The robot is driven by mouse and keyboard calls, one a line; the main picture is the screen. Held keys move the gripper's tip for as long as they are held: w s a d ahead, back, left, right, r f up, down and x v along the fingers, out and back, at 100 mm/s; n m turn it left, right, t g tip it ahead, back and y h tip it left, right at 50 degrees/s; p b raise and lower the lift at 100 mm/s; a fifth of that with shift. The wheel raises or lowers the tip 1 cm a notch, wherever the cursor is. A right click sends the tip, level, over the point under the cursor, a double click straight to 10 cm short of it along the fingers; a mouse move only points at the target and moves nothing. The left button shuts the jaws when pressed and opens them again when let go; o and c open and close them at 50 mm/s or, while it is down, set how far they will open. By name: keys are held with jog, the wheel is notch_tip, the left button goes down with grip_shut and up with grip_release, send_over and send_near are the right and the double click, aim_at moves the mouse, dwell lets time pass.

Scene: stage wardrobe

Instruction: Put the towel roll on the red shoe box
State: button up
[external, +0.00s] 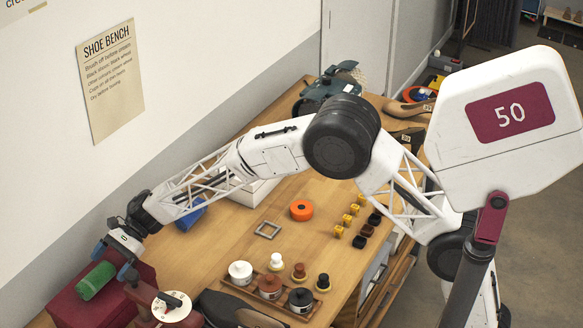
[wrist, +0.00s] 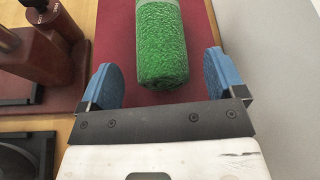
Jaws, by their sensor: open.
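The green towel roll (external: 95,281) lies on its side on top of the red shoe box (external: 66,309) at the lower left. In the wrist view, the textured roll (wrist: 162,45) rests on the dark red lid (wrist: 112,30). My gripper (external: 112,260) is open just above the box, beside the roll. In the wrist view, the blue finger pads of my gripper (wrist: 163,85) stand apart on either side of the roll's near end, with a gap on each side. The roll's far end is cut off there.
Brown wooden pieces (wrist: 38,45) stand left of the box in the wrist view. A white dial (external: 171,306) is close by. A rack of jars (external: 270,286), an orange disc (external: 301,210) and a grey square frame (external: 267,230) are on the bench. A blue object (external: 191,217) sits behind my arm.

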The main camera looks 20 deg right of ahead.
jog(key=v, duration=1)
jog(key=shift+w+d, duration=0.15)
jog(key=shift+d, duration=0.05)
jog(key=shift+r, duration=0.15)
dwell(0.6)
